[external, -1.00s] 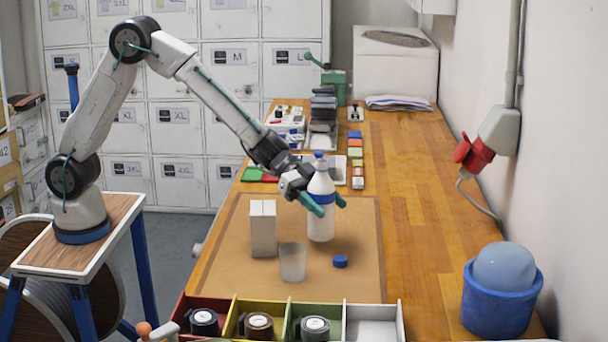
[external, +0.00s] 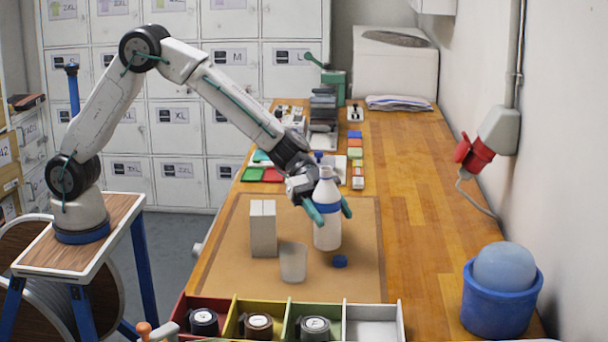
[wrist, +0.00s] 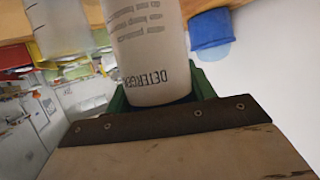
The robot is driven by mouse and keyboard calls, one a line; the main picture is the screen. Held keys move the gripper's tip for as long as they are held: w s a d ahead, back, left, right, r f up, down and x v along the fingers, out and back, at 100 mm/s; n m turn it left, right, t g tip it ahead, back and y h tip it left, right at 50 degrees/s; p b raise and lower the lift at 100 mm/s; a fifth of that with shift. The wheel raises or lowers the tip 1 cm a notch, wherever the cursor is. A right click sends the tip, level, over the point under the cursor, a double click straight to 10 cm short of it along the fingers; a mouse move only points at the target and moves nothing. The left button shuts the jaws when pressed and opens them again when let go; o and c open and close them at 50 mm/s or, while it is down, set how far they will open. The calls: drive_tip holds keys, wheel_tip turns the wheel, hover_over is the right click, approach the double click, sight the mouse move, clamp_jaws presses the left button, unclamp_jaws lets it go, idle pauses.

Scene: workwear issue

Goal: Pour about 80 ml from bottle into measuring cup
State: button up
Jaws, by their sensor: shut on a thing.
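The bottle (external: 327,232) is white with a blue band and an uncapped neck. It stands close to upright over the brown mat; I cannot tell whether its base touches it. My gripper (external: 331,209) is shut on the bottle around its middle. In the wrist view the bottle (wrist: 148,45) fills the centre, with printed lettering. The measuring cup (external: 293,263), clear and empty-looking, stands on the mat just left of the bottle, apart from it. It also shows in the wrist view (wrist: 58,28). The liquid level in the bottle is not visible.
A blue cap (external: 340,261) lies on the mat (external: 225,272) in front of the bottle. A white box (external: 263,229) stands behind-left of the cup. Divided bins (external: 235,306) line the near edge. A blue tub (external: 497,300) stands right.

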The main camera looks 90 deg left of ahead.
drive_tip(key=shift+f+m+t+y, duration=0.3)
drive_tip(key=shift+f+m+y, duration=0.1)
drive_tip(key=shift+f+m, duration=0.1)
drive_tip(key=shift+s+d+f+m+t+y, duration=0.1)
drive_tip(key=shift+m+t+y, duration=0.25)
drive_tip(key=shift+m, duration=0.25)
drive_tip(key=shift+s+d+m+t+y, duration=0.1)
drive_tip(key=shift+m+t+y, duration=0.15)
drive_tip(key=shift+m+y, duration=0.3)
drive_tip(key=shift+s+d+r+m+t+y, duration=0.1)
drive_tip(key=shift+r+m+t+y, duration=0.25)
drive_tip(key=shift+r+m, duration=0.25)
drive_tip(key=shift+w+a+f+m+t+y, duration=0.25)
drive_tip(key=shift+f+m+t+y, duration=0.1)
drive_tip(key=shift+m+t, duration=0.15)
drive_tip(key=shift+w+a+f+m+t+y, duration=0.25)
drive_tip(key=shift+f+m+t, duration=0.1)
drive_tip(key=shift+m, duration=0.2)
drive_tip(key=shift+w+a+r+m+t+y, duration=0.2)
drive_tip(key=shift+r+m+t, duration=0.1)
drive_tip(key=shift+r+m, duration=0.15)
drive_tip(key=shift+w+a+r+m+t+y, duration=0.15)
drive_tip(key=shift+r+m+t, duration=0.15)
drive_tip(key=shift+m, duration=0.25)
drive_tip(key=shift+s+d+r+m, duration=0.1)
drive_tip(key=shift+s+r+m, duration=0.05)
drive_tip(key=shift+r+m, duration=0.3)
drive_tip(key=shift+s+d+r+t+y, duration=0.1)
drive_tip(key=shift+r+t+y, duration=0.2)
drive_tip(key=shift+t, duration=0.1)
